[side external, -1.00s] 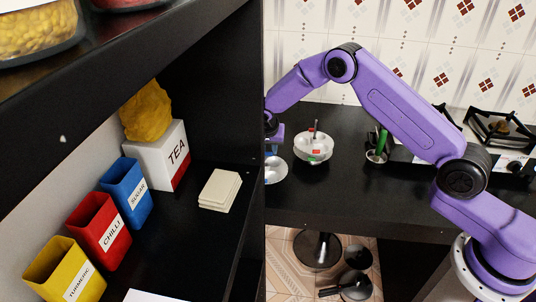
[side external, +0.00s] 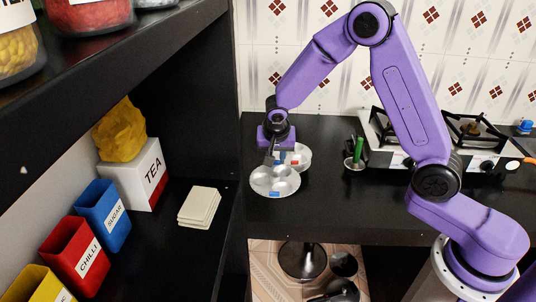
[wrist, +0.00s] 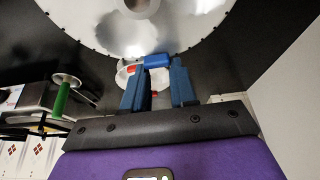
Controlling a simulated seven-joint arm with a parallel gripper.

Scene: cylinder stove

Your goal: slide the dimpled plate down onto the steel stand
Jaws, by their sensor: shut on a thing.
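The dimpled plate (side external: 262,181) is a round silver disc with shallow hollows, held roughly level. My gripper (side external: 271,159) is shut on a blue tab at its rim; the plate also fills the top of the wrist view (wrist: 95,22), with the blue tab (wrist: 157,61) between my fingertips (wrist: 160,72). The steel stand (side external: 304,158) is behind and right of the held plate, with a pale round tier and red tabs showing. Part of it also shows below the plate's rim in the wrist view (wrist: 123,78). Its post is hidden behind my gripper.
A green-handled item in a small holder (side external: 357,155) stands right of the stand, before the stove (side external: 400,158). The dark shelf wall (side external: 232,200) rises at left. The counter (side external: 325,205) is clear in front.

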